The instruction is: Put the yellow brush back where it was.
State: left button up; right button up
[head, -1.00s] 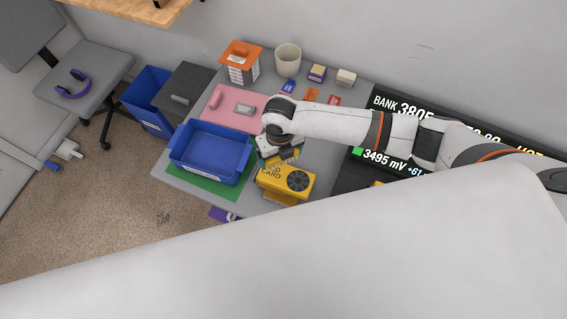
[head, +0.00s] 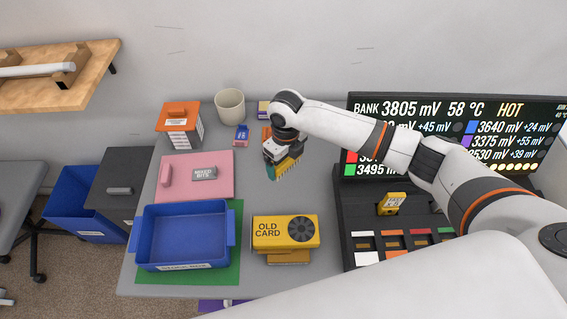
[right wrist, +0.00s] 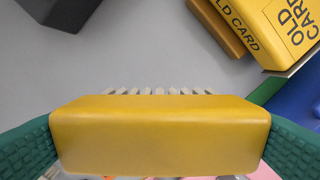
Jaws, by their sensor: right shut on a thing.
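The yellow brush (right wrist: 160,135) is clamped between the green pads of my right gripper, its pale bristles showing along the far edge in the right wrist view. In the head view the brush (head: 289,163) hangs in my right gripper (head: 283,168), over the grey table behind the yellow box marked OLD CARD (head: 270,232). The arm and hand hide part of the table behind the brush. I cannot tell its exact height above the table. My left gripper is not in view.
A blue tray (head: 233,229) sits on a green mat (head: 229,271) at the left. A black battery console (head: 354,207) is at the right. Grey table between is clear.

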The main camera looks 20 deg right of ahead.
jog(key=shift+r, duration=0.1)
jog(key=b, duration=0.4)
send_over(285, 185)
notch_tip(285, 185, down, 7)
jog(key=shift+r, duration=0.1)
jog(key=shift+f+b, duration=0.3)
jog(key=shift+f, duration=0.45)
jog(key=shift+f, duration=0.4)
jog(key=o, duration=0.8)
jog(key=shift+c, duration=0.2)
jog(key=shift+o, duration=0.2)
jog(key=shift+r+p, duration=3.4)
jog(key=shift+r, duration=0.6)
